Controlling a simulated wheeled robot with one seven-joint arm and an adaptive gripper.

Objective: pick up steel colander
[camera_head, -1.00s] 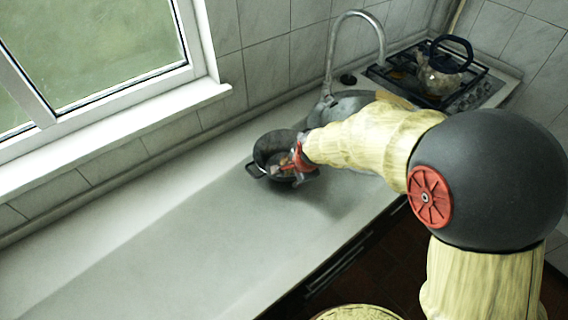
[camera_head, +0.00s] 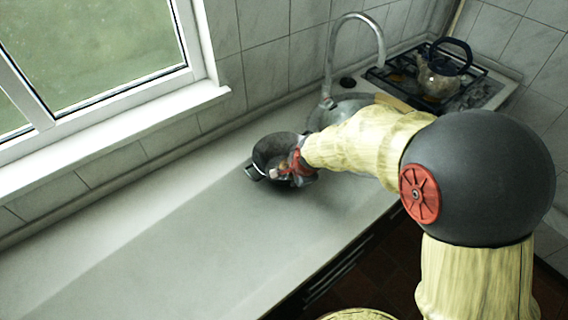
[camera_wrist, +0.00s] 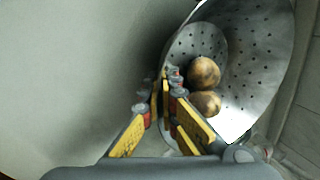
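The steel colander (camera_head: 268,152) is at the middle of the counter in the head view, looking dark and tilted, its near side partly hidden by my gripper (camera_head: 298,163). In the wrist view the perforated colander (camera_wrist: 255,65) opens toward the camera, with two round brown potato-like things (camera_wrist: 204,73) inside. My gripper in the wrist view (camera_wrist: 163,92) has one finger on each side of the colander's wall at the rim and appears shut on it. Whether the colander's bottom touches the counter is hard to tell.
The counter (camera_head: 150,240) is clear to the left. A sink (camera_head: 345,105) with a tall curved tap (camera_head: 332,60) lies behind my arm. A kettle (camera_head: 440,75) stands on the hob at the back right. A window sill (camera_head: 120,135) runs along the left wall.

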